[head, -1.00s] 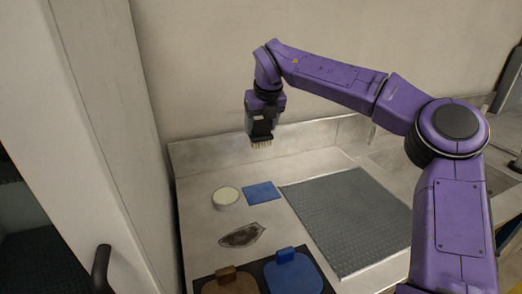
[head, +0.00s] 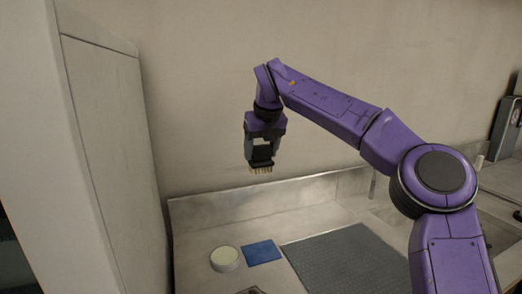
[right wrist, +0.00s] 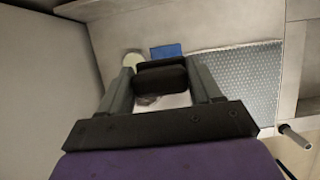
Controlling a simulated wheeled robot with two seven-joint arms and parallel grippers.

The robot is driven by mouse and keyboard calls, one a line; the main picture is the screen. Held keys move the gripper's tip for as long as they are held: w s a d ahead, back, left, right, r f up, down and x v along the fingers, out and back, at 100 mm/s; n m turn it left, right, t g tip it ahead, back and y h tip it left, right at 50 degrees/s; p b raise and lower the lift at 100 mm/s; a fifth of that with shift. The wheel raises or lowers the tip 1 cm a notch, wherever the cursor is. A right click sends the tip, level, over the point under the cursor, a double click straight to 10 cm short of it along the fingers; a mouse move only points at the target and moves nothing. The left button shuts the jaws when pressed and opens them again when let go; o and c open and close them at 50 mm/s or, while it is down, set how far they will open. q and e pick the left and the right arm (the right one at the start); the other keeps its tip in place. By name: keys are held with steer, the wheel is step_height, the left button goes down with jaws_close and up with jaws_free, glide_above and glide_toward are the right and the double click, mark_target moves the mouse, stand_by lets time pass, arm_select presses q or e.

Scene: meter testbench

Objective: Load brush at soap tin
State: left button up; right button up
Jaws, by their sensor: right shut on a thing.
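In the right wrist view the brush (right wrist: 160,76) shows as a dark block between the fingers. The soap tin (head: 225,258), round with a pale top, stands on the counter, below and left of the brush and well apart from it. The tin also shows in the right wrist view (right wrist: 133,61), partly hidden behind the left finger. My left gripper is not in view.
A blue flat pad (head: 262,252) lies just right of the tin. A grey textured mat (head: 350,262) covers the middle of the counter. A low backsplash (head: 260,205) runs along the wall. A tall pale cabinet (head: 105,140) stands at left.

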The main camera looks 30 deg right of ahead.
mark_target(257, 170)
steer(key=shift+n, duration=0.3)
steer(key=f+p, duration=0.1)
steer(key=f, duration=0.1)
steer(key=f+p, duration=0.1)
steer(key=f, duration=0.1)
steer(key=w+f+p, duration=0.1)
steer(key=f, duration=0.1)
steer(key=shift+a+f, duration=0.25)
steer(key=shift+a, duration=0.05)
steer(key=a+f+n+y, duration=0.1)
steer(key=a+f+n, duration=0.1)
steer(key=f, duration=0.4)
steer(key=w+a+f+n+y+b, duration=0.1)
steer(key=a+f+n, duration=0.2)
steer(key=a+f, duration=0.2)
steer(key=a+f+n+y, duration=0.1)
steer(key=a+f+n, duration=0.2)
steer(key=f, duration=0.4)
steer(key=shift+w+a, duration=0.3)
steer(key=shift+w, duration=0.05)
steer(key=shift+f, duration=0.1)
steer(key=shift+f+b, duration=0.55)
steer(key=shift+s+f, duration=0.1)
